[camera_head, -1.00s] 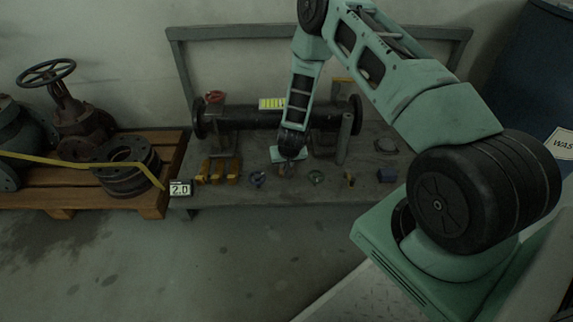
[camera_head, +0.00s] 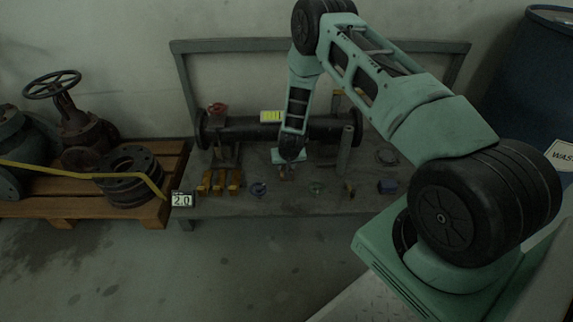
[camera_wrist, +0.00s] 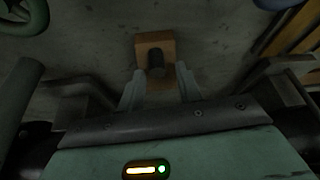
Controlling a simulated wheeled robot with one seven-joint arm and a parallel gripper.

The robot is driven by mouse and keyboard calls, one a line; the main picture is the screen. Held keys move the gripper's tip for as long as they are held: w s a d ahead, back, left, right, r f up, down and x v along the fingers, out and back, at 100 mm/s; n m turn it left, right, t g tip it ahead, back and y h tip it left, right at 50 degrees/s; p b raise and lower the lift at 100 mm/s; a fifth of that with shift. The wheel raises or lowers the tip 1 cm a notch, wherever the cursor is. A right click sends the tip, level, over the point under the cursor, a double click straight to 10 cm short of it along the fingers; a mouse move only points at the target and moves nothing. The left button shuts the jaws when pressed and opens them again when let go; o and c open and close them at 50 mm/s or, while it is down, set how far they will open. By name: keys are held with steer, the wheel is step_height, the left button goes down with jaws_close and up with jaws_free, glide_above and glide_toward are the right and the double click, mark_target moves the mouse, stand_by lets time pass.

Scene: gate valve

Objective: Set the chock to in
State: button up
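The chock appears to be a light brown wooden block (camera_wrist: 168,45) with a dark round knob on its face, in the upper middle of the wrist view. My gripper (camera_wrist: 159,80) has its two pale green fingers apart, one at each side of the block's near end. I see no clear contact between the fingers and the block. In the head view, my gripper (camera_head: 286,168) is low over the bench, below the black pipe, and a small brownish piece shows at its tip. Most of the block is hidden there.
The black flanged pipe (camera_head: 240,132) lies across the bench (camera_head: 330,205) behind my gripper. A pallet (camera_head: 150,208) with valve parts is at far left.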

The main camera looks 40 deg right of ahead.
steer(key=p+v, duration=0.7)
steer(key=v, duration=1)
steer(key=shift+r+p, duration=0.2)
steer(key=shift+p, duration=0.1)
steer(key=s+a+r+n+g+y, duration=0.1)
steer(key=s+a+r+n+y, duration=0.15)
steer(key=a+r, duration=0.65)
steer(key=s+a+r+n+y, duration=0.25)
steer(key=a+r, duration=0.45)
steer(key=a, duration=0.5)
steer(key=s+a+r+n+g, duration=0.1)
steer(key=s+a+r+n, duration=0.1)
steer(key=s+a+r, duration=0.3)
steer(key=s+a+r+n+g, duration=0.1)
steer(key=s+a+r+n, duration=0.1)
steer(key=s+r, duration=0.35)
steer(key=s+d+r+n+g+h, duration=0.1)
steer(key=s+r+n+h, duration=0.2)
steer(key=s, duration=1.2)
step_height(320, 180, up, 37)
steer(key=p, duration=3.6)
steer(key=shift+n+y+p, duration=0.3)
steer(key=shift+p, duration=0.05)
steer(key=shift+w+d, duration=0.1)
steer(key=shift+w, duration=0.05)
